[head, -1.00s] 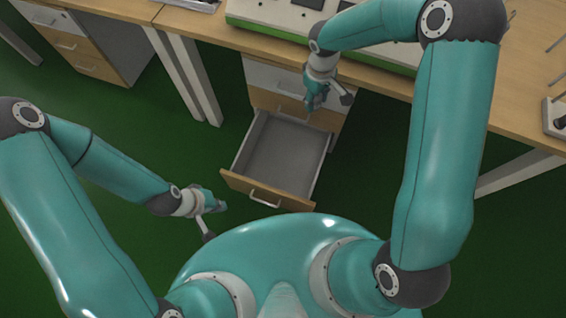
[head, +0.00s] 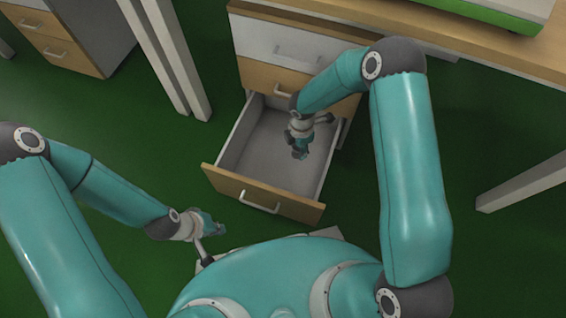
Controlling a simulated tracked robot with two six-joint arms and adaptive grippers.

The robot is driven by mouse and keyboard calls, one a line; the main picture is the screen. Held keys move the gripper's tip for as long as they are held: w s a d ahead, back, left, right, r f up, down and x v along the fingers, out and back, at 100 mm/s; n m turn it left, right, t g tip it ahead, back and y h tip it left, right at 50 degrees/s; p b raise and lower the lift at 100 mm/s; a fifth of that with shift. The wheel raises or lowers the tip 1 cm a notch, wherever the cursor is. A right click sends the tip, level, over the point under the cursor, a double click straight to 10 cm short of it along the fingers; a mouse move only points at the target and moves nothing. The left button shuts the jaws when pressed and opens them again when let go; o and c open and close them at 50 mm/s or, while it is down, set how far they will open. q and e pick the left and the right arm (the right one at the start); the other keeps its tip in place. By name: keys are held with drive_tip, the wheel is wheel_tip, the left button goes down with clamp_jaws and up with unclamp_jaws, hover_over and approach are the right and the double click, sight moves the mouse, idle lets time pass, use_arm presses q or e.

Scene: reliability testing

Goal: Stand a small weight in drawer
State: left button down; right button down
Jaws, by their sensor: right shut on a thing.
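The open drawer (head: 262,152) is pulled out of a cabinet under the table. Its grey inside looks bare where I can see it. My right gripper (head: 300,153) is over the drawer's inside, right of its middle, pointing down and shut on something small. The small weight is not clearly visible, being hidden by the gripper or too small to make out. I cannot tell how far the fingertips are above the drawer floor. My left gripper (head: 216,229) is outside the drawer, in front of its left corner, and its jaw opening is unclear.
The drawer's wooden front (head: 225,185) with its handle faces me. Closed drawers of the cabinet (head: 262,38) rise behind it, under the table edge (head: 400,28). White table legs (head: 165,55) stand at the left. Green floor is free on both sides.

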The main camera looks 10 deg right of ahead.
wheel_tip(320, 180, down, 20)
drive_tip(key=b, duration=0.7)
drive_tip(key=shift+f, duration=0.25)
drive_tip(key=shift+b, duration=0.3)
drive_tip(key=shift+f, duration=0.15)
drive_tip(key=c, duration=0.7)
unclamp_jaws()
drive_tip(key=shift+o, duration=0.2)
drive_tip(key=shift+r, duration=0.35)
wheel_tip(320, 180, up, 12)
drive_tip(key=p, duration=0.4)
drive_tip(key=shift+f+p, duration=0.2)
drive_tip(key=shift+p, duration=0.1)
